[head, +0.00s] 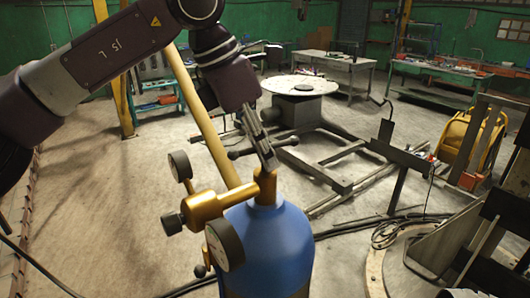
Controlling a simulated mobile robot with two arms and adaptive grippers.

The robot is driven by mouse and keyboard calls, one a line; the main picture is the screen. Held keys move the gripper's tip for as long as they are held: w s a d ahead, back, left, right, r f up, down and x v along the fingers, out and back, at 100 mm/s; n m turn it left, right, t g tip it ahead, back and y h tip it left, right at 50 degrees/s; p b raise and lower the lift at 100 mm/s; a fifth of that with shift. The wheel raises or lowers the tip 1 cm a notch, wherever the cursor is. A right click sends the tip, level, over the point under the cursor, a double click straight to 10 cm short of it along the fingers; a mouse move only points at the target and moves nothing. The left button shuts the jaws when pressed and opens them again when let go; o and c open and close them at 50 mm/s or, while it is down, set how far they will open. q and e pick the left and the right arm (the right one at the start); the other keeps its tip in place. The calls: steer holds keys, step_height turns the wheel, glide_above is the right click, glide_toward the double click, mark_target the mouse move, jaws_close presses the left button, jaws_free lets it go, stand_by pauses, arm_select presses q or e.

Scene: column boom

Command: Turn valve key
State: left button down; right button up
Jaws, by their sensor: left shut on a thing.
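A blue gas cylinder (268,245) stands upright at the bottom middle of the head view. A brass valve (265,187) is on its top, with a brass regulator (204,210) and round gauges on its left side. The valve key (241,153) appears as a dark bar with rounded ends, lying crosswise just above the valve. My left gripper (268,155) comes down from above and is shut on the key, its fingertips close over the valve top. The fingers hide the middle of the bar. My right gripper is not in view.
A round welding table (300,84) stands behind the cylinder, with a low metal frame (325,178) on the floor. A yellow post (205,120) leans behind my arm. Dark cables (385,222) lie at right. A green workbench (435,72) is at the back.

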arm_select(q)
steer(key=c, duration=2)
jaws_free()
steer(key=shift+r, duration=0.1)
steer(key=v, duration=1.2)
